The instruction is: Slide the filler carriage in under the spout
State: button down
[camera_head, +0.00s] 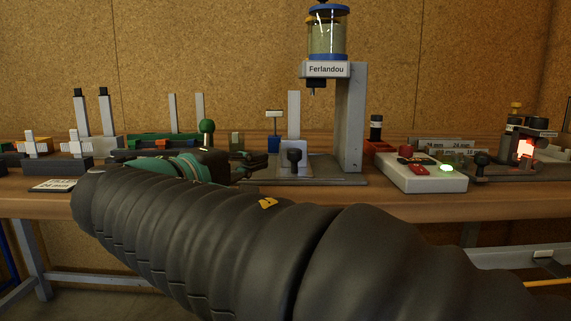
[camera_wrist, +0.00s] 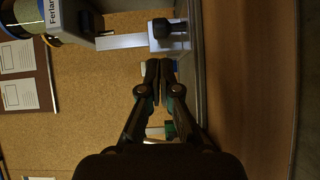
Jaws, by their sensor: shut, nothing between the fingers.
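The filler stand (camera_head: 350,120), labelled "Ferlandou", holds a glass tank with blue rims; its dark spout (camera_head: 313,90) points down. The filler carriage (camera_head: 298,172) is a grey block with a tall upright plate and a black knob (camera_head: 294,156) on its front. It sits on the stand's base, and its plate is a little left of the spout. My gripper (camera_head: 252,163) is just left of the carriage, pointing right at it. In the wrist view my gripper's fingertips (camera_wrist: 157,66) are together and empty, short of the carriage (camera_wrist: 176,46) and knob (camera_wrist: 170,29).
A white control box (camera_head: 425,175) with a red button and lit green lamp stands right of the stand. A device with a red glow (camera_head: 524,149) is at far right. Fixtures, a green knob (camera_head: 206,126) and grey posts crowd the left. The bench's front edge is below.

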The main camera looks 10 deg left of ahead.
aim_at(294, 152)
jog(key=shift+x, duration=2.7)
